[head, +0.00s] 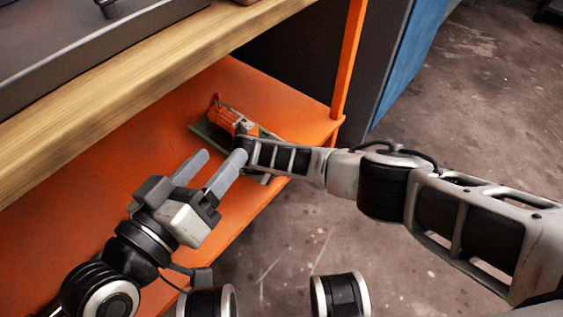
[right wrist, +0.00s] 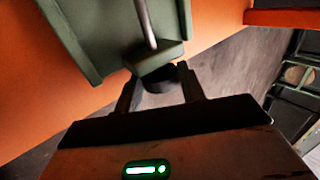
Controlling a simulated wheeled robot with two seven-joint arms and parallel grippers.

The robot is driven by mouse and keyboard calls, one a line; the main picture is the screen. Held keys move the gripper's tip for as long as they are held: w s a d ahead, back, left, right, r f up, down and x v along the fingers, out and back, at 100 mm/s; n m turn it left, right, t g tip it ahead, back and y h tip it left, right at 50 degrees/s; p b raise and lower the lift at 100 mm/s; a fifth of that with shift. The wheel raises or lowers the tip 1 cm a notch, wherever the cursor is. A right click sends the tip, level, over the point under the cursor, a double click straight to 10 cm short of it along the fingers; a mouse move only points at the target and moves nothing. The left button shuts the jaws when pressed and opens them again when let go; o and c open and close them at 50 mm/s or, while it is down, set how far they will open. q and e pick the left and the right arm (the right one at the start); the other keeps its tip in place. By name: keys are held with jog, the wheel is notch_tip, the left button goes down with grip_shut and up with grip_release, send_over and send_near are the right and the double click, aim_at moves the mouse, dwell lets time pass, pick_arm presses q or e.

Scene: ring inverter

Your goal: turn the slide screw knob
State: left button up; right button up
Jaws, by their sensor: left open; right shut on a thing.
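A green-based device (head: 203,131) with an orange part (head: 233,120) on top sits on the orange shelf. In the right wrist view its green body (right wrist: 75,35) carries a metal rod (right wrist: 146,22) that runs into a green end block (right wrist: 155,58). A dark round knob (right wrist: 160,80) is at that block's near side. My right gripper (right wrist: 159,76) has its fingers on either side of the knob and is shut on it. In the head view the knob is hidden by my grippers. My left gripper (head: 221,155) is open and empty, in front of the device.
The orange shelf (head: 110,170) is bare to the left. A wooden top (head: 150,75) overhangs it, with a dark case (head: 75,45) on it. An orange post (head: 348,60) stands at the shelf's right end. Concrete floor (head: 470,100) lies beyond.

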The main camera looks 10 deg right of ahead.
jog(key=o, duration=1)
